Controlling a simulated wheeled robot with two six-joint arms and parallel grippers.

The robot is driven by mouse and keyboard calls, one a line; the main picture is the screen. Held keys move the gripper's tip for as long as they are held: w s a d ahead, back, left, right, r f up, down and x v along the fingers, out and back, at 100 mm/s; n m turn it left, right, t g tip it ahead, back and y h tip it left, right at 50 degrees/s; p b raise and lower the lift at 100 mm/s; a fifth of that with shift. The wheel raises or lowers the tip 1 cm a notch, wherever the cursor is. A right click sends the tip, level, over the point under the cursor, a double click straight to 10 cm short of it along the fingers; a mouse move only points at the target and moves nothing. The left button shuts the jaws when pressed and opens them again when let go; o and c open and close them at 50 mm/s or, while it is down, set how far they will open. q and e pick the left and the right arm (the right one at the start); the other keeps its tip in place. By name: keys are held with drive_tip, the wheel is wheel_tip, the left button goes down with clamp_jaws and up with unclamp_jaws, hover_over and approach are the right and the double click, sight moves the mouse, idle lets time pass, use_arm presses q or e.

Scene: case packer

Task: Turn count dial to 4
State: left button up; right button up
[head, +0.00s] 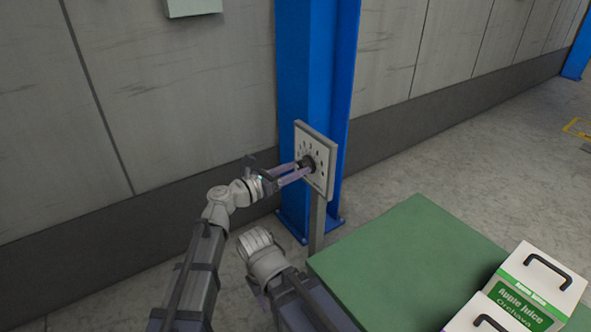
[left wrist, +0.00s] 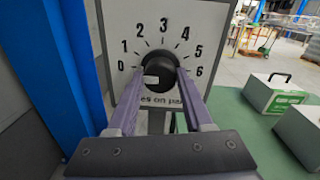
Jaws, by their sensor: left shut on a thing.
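The count dial is a round black knob (left wrist: 168,66) on a pale square panel (head: 325,183), with numbers 0 to 6 arced around it. A light mark (left wrist: 151,80) on the knob lies at its lower left, on the side of the 0; I cannot tell the exact reading. My left gripper (head: 303,166) is shut on the knob, one finger on each side, as the left wrist view (left wrist: 161,76) also shows. The fingers hide part of the panel's lower lettering.
The panel stands on a grey post (head: 317,222) before a blue column (head: 318,70) and a grey wall. A green table top (head: 400,255) lies to the right, with white and green Apple Juice cases (head: 540,285) at its right end. Open floor lies beyond it.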

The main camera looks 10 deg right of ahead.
use_arm(q)
clamp_jaws()
drive_tip(key=shift+m, duration=0.4)
drive_tip(key=m, duration=0.4)
drive_tip(key=shift+m, duration=0.4)
drive_tip(key=m, duration=0.5)
drive_tip(key=shift+f+m+b, duration=0.1)
drive_tip(key=shift+m+b, duration=0.2)
drive_tip(key=shift+b, duration=0.05)
drive_tip(key=m, duration=1.3)
drive_tip(key=shift+s+f+g+h, duration=0.1)
drive_tip(key=shift+g+h, duration=0.2)
drive_tip(key=shift+g, duration=0.1)
